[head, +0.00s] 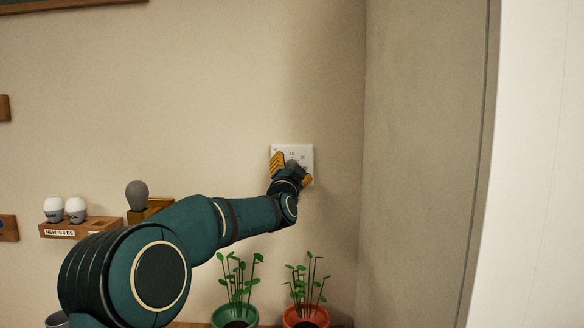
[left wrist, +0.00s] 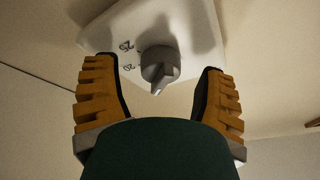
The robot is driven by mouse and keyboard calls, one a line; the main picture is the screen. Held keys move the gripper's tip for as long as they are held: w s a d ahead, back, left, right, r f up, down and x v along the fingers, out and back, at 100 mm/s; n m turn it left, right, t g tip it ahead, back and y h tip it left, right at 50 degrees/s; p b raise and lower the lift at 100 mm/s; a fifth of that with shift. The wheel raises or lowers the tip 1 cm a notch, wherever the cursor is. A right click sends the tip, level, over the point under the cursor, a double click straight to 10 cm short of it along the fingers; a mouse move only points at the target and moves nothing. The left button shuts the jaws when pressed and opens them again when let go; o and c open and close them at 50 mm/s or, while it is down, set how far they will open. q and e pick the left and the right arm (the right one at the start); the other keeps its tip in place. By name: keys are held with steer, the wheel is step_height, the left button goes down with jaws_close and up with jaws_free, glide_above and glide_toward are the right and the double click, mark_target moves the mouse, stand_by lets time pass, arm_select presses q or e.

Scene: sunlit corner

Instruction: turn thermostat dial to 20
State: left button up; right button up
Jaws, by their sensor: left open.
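The thermostat is a white square plate (head: 279,149) on the wall near the corner, partly hidden behind my left gripper (head: 292,170) in the head view. In the left wrist view the plate (left wrist: 100,34) carries a grey dial (left wrist: 160,66) with a pointed ridge, and printed numbers beside it, one of which looks like 20. The left gripper (left wrist: 162,88) is open, its two yellow-padded fingers apart on either side of the dial. I see no contact between fingers and dial. Which number the dial points to I cannot tell. My right gripper is not in view.
Two potted plants, in a green pot (head: 235,316) and an orange pot (head: 306,317), stand below my left arm. A wooden shelf (head: 80,229) labelled NEW BULBS holds white bulbs; a grey bulb (head: 137,194) stands beside it. A wall corner lies right of the thermostat.

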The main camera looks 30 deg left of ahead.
arm_select(q)
steer(key=shift+w+a+r, duration=0.1)
steer(key=shift+w, duration=0.15)
steer(key=shift+c, duration=0.2)
jaws_close()
steer(key=shift+s+r+m, duration=0.1)
steer(key=shift+m, duration=0.4)
steer(key=m+h, duration=0.2)
steer(key=m, duration=0.1)
steer(key=shift+m+p, duration=0.35)
steer(key=shift+m, duration=0.05)
steer(key=m+h, duration=0.1)
steer(key=m, duration=0.2)
steer(key=m+g, duration=0.1)
steer(key=m, duration=0.2)
steer(key=shift+m+h, duration=0.3)
steer(key=shift+h, duration=0.1)
